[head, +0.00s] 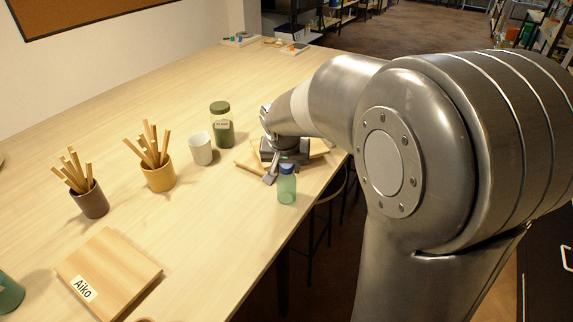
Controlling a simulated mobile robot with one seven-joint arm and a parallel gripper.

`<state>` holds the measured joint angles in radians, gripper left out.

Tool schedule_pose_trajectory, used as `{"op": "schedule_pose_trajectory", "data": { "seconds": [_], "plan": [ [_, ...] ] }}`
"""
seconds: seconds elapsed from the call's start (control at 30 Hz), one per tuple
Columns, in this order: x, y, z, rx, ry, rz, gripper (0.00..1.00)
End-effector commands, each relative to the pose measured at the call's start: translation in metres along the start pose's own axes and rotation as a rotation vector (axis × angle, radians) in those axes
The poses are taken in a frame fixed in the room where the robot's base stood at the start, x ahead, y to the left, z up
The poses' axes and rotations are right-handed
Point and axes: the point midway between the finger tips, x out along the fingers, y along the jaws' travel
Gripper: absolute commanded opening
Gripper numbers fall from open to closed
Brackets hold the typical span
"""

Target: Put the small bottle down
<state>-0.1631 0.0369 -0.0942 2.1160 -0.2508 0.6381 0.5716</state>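My gripper (276,174) is right at the bottle, reaching over the table from the right. One finger shows just left of the bottle; the other finger is hidden. I cannot tell whether the fingers grip the bottle, or whether its base touches the table.
A wooden board (245,161) lies partly hidden under my gripper. A green jar (221,128), a white cup (200,149), a yellow cup (159,177) and a brown cup (91,202) of sticks stand left. A board labelled Aiko (118,262) lies in front.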

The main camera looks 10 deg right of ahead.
Motion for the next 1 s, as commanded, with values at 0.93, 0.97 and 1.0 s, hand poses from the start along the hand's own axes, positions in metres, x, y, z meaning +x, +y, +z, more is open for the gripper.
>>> {"op": "schedule_pose_trajectory", "data": {
  "seconds": [0.93, 0.97, 1.0],
  "plan": [
    [-0.093, 0.000, -0.002, 0.000, 0.005, -0.003, 0.52],
    [-0.098, 0.000, -0.002, 0.000, 0.004, -0.002, 0.52],
    [-0.104, 0.000, -0.002, 0.000, 0.004, -0.002, 0.52]
  ]
}}
